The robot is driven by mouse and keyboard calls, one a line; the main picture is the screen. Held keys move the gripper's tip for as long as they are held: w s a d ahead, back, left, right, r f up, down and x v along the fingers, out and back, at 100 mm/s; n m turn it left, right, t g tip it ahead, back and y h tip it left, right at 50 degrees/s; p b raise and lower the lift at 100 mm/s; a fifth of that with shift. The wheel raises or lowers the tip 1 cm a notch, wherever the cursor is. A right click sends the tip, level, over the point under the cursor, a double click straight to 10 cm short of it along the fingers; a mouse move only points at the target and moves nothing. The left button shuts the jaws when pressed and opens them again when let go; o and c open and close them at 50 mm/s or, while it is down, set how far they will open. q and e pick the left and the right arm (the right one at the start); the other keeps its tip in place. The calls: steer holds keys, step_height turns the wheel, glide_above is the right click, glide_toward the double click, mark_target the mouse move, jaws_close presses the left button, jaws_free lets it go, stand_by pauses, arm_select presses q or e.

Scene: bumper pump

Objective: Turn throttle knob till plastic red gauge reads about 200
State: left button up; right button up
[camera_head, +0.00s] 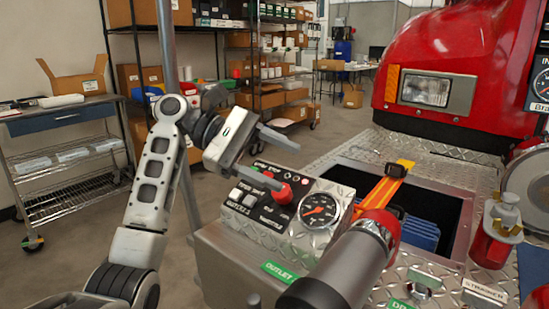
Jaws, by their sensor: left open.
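A red knob (282,194) sits on the diamond-plate control panel (262,235), beside several white and black switches. A round gauge (319,211) with a dark face, pale rim and orange-red needle is set to its right; its numbers are too small to read. My left gripper (289,167) is open and empty, its two fingers pointing right. The lower finger appears just above and left of the red knob; I cannot tell whether it touches. My right gripper is not in view.
A thick grey cylinder (345,268) with a red end rises in front of the gauge. An orange strap (384,187) crosses an open bin behind it. A green outlet label (279,272) is on the front edge. Shelves and a cart (70,165) stand behind, left.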

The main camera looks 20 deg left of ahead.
arm_select(q)
steer(key=shift+s+d+r, duration=0.2)
steer(key=shift+s+r, duration=0.05)
steer(key=shift+s, duration=0.3)
steer(key=shift+s+d+r, duration=0.15)
steer(key=shift+s+r, duration=0.1)
steer(key=shift+s, duration=0.3)
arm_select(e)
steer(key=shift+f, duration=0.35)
